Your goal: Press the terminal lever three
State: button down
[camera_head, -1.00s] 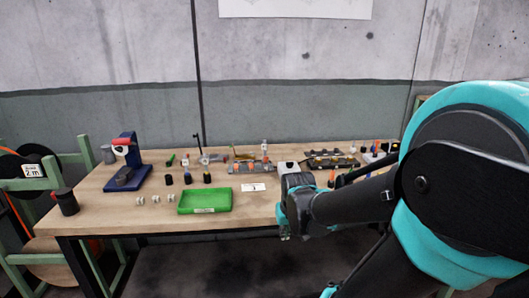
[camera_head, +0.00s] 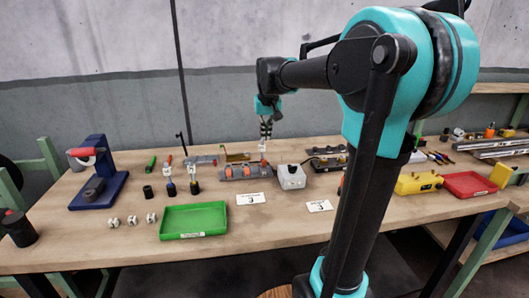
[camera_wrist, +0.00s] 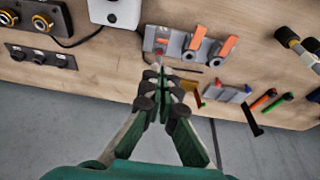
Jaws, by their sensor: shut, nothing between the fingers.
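The terminal block (camera_head: 242,173) is a grey strip with orange levers, standing mid-table behind the green tray. I cannot tell by any mark on the block which lever is number three. My gripper (camera_head: 266,134) is shut and empty, pointing down above the back of the block's right end. In the wrist view its fingertips (camera_wrist: 163,76) are together beside the block, apparently not touching it.
A white-grey box (camera_head: 291,176) stands just right of the block. A brass-coloured part (camera_head: 237,157) is behind it. The green tray (camera_head: 195,220) and number cards (camera_head: 250,198) lie in front. A blue press (camera_head: 98,185) stands at the left.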

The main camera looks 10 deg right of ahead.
aim_at(264, 163)
jog(key=shift+f, duration=0.1)
jog(key=x, duration=1)
